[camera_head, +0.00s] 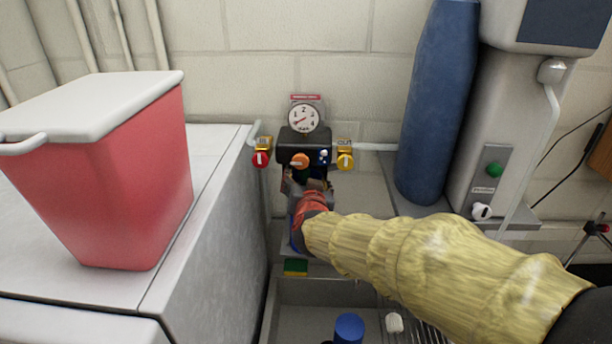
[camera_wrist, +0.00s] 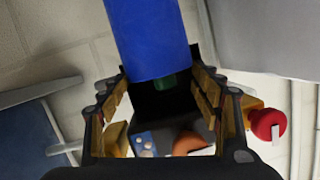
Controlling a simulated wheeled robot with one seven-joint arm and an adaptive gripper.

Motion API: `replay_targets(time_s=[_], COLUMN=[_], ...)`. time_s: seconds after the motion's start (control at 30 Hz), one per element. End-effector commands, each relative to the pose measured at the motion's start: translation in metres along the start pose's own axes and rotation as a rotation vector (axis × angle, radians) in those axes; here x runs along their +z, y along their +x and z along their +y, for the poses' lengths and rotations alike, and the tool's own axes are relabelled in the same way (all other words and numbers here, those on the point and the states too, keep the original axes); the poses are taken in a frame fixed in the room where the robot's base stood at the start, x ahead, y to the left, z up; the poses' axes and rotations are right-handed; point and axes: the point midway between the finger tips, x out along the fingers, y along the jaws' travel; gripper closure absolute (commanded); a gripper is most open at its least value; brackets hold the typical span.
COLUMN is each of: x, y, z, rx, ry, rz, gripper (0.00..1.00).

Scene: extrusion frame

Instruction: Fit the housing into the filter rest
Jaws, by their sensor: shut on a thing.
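The housing is a blue cylinder (camera_wrist: 148,38), seen between the two yellow-padded fingers of my gripper (camera_wrist: 160,80) in the wrist view. My gripper is shut on it. A dark part with a little green shows at the housing's near end. In the head view my gripper (camera_head: 313,185) is just below the black filter unit (camera_head: 302,147), and only a sliver of blue shows beside my wrist. Whether the housing touches the unit is hidden. I cannot tell for sure which part is the filter rest.
A red bin (camera_head: 110,180) stands left. A tall blue cylinder (camera_head: 437,105) stands right. A blue-topped object (camera_head: 349,327) is in the sink (camera_head: 300,292) below.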

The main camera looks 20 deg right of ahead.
Motion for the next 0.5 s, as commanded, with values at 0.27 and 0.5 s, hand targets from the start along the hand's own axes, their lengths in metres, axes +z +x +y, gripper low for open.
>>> replay_targets(time_s=[0.27, 0.5], x=[-0.009, -0.007], y=[0.023, 0.023], z=[-0.002, -0.002], rx=[0.0, -0.001], ry=[0.0, 0.0], rz=[0.004, 0.005], gripper=[0.97, 0.97])
